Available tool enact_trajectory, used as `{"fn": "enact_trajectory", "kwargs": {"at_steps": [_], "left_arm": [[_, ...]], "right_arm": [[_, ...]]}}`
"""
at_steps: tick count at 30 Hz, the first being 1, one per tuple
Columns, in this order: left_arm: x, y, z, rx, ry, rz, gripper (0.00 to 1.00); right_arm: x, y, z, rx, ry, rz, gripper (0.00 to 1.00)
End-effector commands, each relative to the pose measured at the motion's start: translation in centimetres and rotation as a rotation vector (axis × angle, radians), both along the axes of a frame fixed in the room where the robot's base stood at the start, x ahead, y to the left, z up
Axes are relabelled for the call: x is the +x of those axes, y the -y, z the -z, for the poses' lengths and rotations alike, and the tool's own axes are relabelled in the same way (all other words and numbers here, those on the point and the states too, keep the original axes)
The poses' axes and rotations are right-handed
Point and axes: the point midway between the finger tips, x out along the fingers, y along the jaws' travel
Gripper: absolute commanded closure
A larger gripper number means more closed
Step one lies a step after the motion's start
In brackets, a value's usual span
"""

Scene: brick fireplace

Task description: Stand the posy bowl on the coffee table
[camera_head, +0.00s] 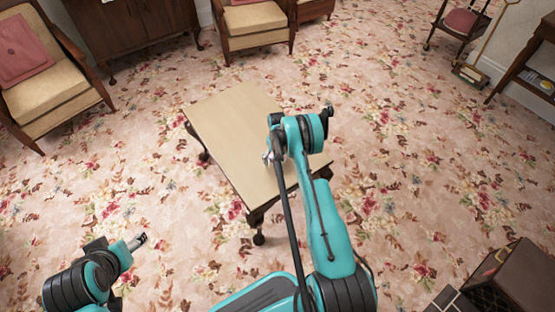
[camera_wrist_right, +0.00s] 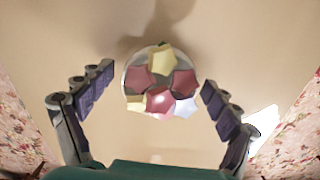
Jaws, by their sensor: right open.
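The coffee table (camera_head: 226,125) has a pale wooden top and dark legs, and stands on the carpet in front of me. In the right wrist view the posy bowl (camera_wrist_right: 160,88) shows from above as a pale round rim with maroon, yellow and whitish flowers. It appears upright over the plain tabletop (camera_wrist_right: 60,40). My right gripper (camera_wrist_right: 158,77) is open, with one finger on each side of the bowl and a gap on both sides. In the head view my right arm hides the bowl. My left gripper (camera_head: 138,241) is low at the left, away from the table; its jaws are unclear.
The visible tabletop in the head view is bare. Armchairs (camera_head: 45,75) (camera_head: 255,20) and a dark cabinet (camera_head: 130,30) stand at the back. A brown case (camera_head: 525,275) is at the lower right. Flowered carpet around the table is open floor.

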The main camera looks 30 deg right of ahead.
Motion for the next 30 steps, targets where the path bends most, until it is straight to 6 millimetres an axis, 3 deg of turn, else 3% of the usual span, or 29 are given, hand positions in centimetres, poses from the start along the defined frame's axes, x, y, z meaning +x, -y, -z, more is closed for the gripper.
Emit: {"fn": "enact_trajectory", "kwargs": {"at_steps": [12,20,23,26,30], "left_arm": [[0.0,0.0,-3.4,0.0,0.0,0.0,0.37],[0.0,0.0,-4.2,0.0,0.0,0.0,0.37],[0.0,0.0,-4.2,0.0,0.0,0.0,0.37],[0.0,0.0,-4.1,0.0,0.0,0.0,0.37],[0.0,0.0,-4.1,0.0,0.0,0.0,0.37]], "right_arm": [[0.0,-0.1,-8.8,0.0,0.0,0.0,0.11],[0.0,-0.1,-11.8,0.0,0.002,0.0,0.11],[0.2,-0.7,-13.8,-0.005,0.014,-0.003,0.11],[0.3,-1.9,-17.8,-0.014,0.045,-0.007,0.11],[-0.4,-4.7,-25.5,-0.031,0.112,-0.014,0.11]]}}
